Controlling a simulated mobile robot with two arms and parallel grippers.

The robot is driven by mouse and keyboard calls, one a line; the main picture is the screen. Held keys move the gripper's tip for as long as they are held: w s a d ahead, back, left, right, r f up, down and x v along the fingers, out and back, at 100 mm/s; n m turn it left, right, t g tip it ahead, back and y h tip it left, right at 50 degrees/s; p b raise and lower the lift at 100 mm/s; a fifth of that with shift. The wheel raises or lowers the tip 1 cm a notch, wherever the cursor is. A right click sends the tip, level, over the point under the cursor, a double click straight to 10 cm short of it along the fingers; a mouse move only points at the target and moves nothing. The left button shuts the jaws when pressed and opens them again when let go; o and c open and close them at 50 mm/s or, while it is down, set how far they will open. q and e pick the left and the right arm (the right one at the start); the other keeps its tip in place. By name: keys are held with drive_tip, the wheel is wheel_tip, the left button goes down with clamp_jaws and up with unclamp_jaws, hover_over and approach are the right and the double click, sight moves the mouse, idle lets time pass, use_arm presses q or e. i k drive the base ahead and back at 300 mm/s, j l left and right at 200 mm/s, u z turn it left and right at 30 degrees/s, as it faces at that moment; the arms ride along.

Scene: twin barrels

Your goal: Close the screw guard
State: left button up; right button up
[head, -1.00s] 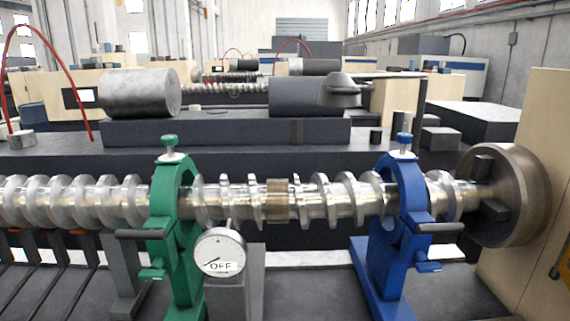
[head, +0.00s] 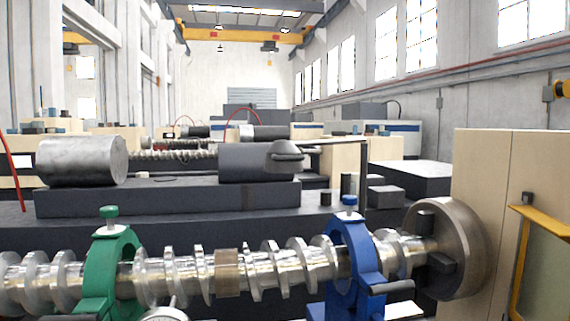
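A long metal screw (head: 180,276) lies level across the lower part of the head view. Its right end sits in a round chuck (head: 462,250). A green clamp ring (head: 100,262) and a blue clamp ring (head: 352,262) stand around the screw. A yellow-framed panel (head: 548,270) with a greenish pane, possibly the screw guard, shows at the lower right edge, partly cut off. Neither of my grippers is in the picture.
A cream machine cabinet (head: 485,180) stands at the right behind the chuck. Two grey cylinders, a light one (head: 82,161) and a dark one (head: 250,163), lie on the dark bed behind the screw. A dial gauge (head: 165,314) is cut off at the bottom.

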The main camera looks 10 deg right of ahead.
sight(557, 227)
drive_tip(key=l+z, duration=0.15)
drive_tip(key=l, duration=0.75)
drive_tip(key=l+z, duration=0.15)
drive_tip(key=l, duration=0.8)
drive_tip(key=l+z, duration=0.15)
drive_tip(key=l, duration=0.75)
drive_tip(key=i, duration=0.1)
